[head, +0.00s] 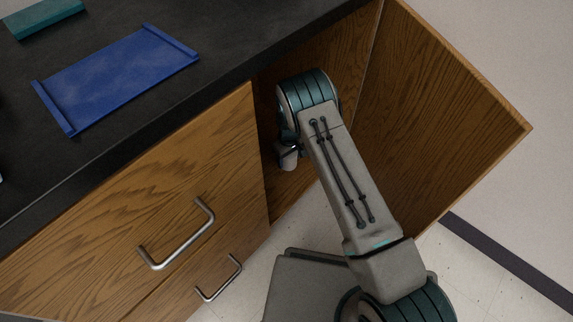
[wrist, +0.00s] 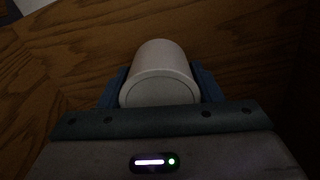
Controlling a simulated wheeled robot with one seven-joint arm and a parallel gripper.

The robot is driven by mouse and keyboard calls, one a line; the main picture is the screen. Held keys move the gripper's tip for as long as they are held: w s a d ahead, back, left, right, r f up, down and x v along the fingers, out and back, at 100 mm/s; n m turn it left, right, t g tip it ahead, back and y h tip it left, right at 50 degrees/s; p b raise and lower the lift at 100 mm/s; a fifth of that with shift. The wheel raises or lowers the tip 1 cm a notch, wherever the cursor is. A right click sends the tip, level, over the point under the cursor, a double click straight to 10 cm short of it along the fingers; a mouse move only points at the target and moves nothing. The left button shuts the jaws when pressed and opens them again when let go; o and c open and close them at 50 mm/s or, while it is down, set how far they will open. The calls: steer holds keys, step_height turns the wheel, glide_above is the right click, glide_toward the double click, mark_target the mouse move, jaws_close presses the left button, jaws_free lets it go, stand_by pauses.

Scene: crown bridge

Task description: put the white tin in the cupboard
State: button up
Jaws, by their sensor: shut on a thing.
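The white tin (wrist: 160,72) shows in the wrist view as a pale cylinder between the two fingers of my gripper (wrist: 160,88). My gripper is shut on it. Wood grain fills the view around and behind the tin, and the light there is dim. In the head view my arm reaches into the open cupboard (head: 345,60), whose door (head: 440,120) stands open to the right. I cannot tell whether the tin touches any cupboard surface.
A dark countertop (head: 225,50) runs above the cupboard, with a blue tray (head: 120,78) and a teal block (head: 45,17) on it. Wooden drawers with metal handles (head: 178,238) are left of the opening.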

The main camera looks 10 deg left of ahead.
mark_target(288, 164)
steer(key=shift+w+a+f, duration=0.15)
steer(key=shift+a+f, duration=0.05)
steer(key=shift+f, duration=0.2)
steer(key=shift+f+b, duration=1.15)
steer(key=shift+f, duration=0.55)
steer(key=shift+f, duration=0.2)
steer(key=o, duration=1.3)
steer(key=shift+r, duration=0.1)
step_height(288, 164, up, 8)
steer(key=p, duration=0.3)
steer(key=shift+p, duration=0.3)
